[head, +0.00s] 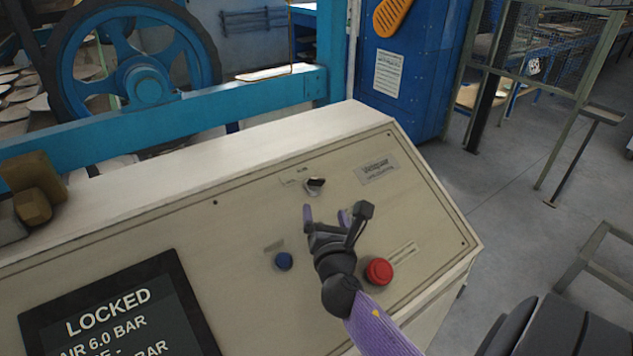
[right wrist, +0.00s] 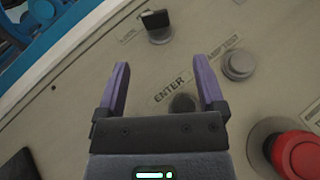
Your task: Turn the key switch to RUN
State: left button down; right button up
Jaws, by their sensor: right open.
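The key switch (head: 315,184) is on the upper part of the beige sloped panel. It has a dark handle on a pale round base, with small labels to its left and above that are too small to read surely. The key switch (right wrist: 157,22) also shows at the top of the right wrist view, beyond the fingertips. My right gripper (head: 325,214) is open and empty, its purple fingers apart. It is just below the key switch in the head view and does not touch it. My left gripper is not in view.
A red button (head: 379,271) is close to the right of my right wrist. A dark screen (head: 120,315) reads LOCKED and AIR 6.0 BAR. Wooden blocks (head: 35,190) lie at the left. A blue flywheel (head: 150,85) stands behind.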

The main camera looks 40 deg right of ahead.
aim_at(317, 183)
jog(key=shift+n, duration=0.6)
jog(key=b+x, duration=0.2)
jog(key=x, duration=0.7)
jog(key=shift+w+r, duration=0.1)
jog(key=shift+w, duration=0.1)
jog(key=shift+w+d+r, duration=0.1)
jog(key=shift+w+d, duration=0.1)
jog(key=shift+w, duration=0.2)
